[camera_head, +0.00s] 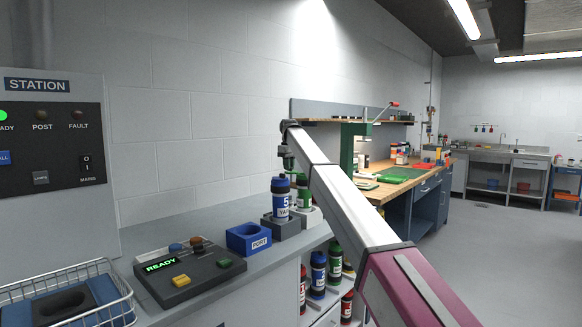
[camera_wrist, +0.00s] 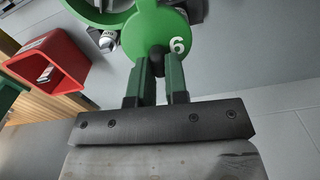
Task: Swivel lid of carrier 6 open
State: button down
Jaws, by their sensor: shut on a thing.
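In the wrist view, a round green lid marked 6 (camera_wrist: 150,32) lies at the top centre. My gripper (camera_wrist: 159,62) is shut on a small dark knob (camera_wrist: 158,58) at the lid's near edge. A green ring (camera_wrist: 78,72) with a grey inside shows at the upper left, partly cut off by the frame; the lid lies to its right. In the head view, my gripper (camera_head: 288,163) is small, above the carriers. A green carrier (camera_head: 304,196), its number unreadable, stands behind the blue carrier 5 (camera_head: 282,209). My arm hides part of the area to its right.
A red open box (camera_wrist: 73,48) is at the left of the wrist view. On the counter are a blue port block (camera_head: 248,239), a control box reading READY (camera_head: 190,270) and a wire basket (camera_head: 110,290). Several bottles (camera_head: 318,275) stand on shelves below. A workbench (camera_head: 405,186) is beyond.

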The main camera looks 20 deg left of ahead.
jog(key=shift+s+a+n, duration=0.15)
jog(key=shift+s+n, duration=0.25)
jog(key=shift+n, duration=0.5)
jog(key=c, duration=1.1)
grip_release()
jog(key=shift+r, duration=0.1)
notch_tip(320, 180, up, 11)
jog(key=shift+f, duration=0.2)
